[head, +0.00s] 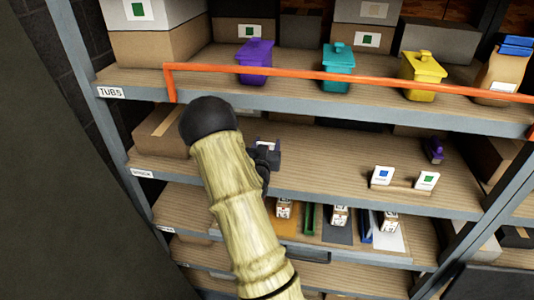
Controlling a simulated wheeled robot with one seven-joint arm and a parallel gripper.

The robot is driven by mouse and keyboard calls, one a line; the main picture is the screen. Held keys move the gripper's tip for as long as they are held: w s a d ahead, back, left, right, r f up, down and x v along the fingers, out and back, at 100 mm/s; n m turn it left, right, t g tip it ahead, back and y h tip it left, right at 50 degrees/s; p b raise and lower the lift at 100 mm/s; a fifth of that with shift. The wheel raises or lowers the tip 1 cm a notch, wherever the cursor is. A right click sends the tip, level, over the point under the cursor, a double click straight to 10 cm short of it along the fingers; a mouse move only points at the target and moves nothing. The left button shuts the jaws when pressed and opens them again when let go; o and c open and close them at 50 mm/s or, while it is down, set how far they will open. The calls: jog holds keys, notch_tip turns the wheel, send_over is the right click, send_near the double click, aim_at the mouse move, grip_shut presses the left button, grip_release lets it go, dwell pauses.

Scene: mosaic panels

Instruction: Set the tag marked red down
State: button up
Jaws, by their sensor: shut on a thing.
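My gripper (266,158) is at the middle shelf, left of its centre, largely hidden behind my own arm. It is shut on a small tag (267,144), of which only a pale sliver shows. Its mark is hidden, so I cannot see the red. To the right, on the same shelf, a white tag with a blue square (382,174) and a white tag with a green square (428,180) stand upright at a low wooden holder (403,187). A gap lies between these two tags. My gripper is apart from them.
An orange rail (350,78) runs along the upper shelf's front, before purple (255,62), teal (338,68) and yellow (422,75) tubs. A small purple item (434,150) stands behind the tags. The middle shelf (325,165) is bare between my gripper and the tags.

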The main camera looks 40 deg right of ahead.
notch_tip(320, 180, down, 3)
jog(key=shift+w+f+p, duration=0.1)
jog(key=shift+p, duration=0.35)
jog(key=shift+a+f, duration=0.1)
jog(key=shift+f, duration=0.2)
jog(key=shift+f, duration=0.1)
jog(key=o, duration=1)
jog(key=shift+s+d, duration=0.2)
jog(key=shift+a, duration=0.1)
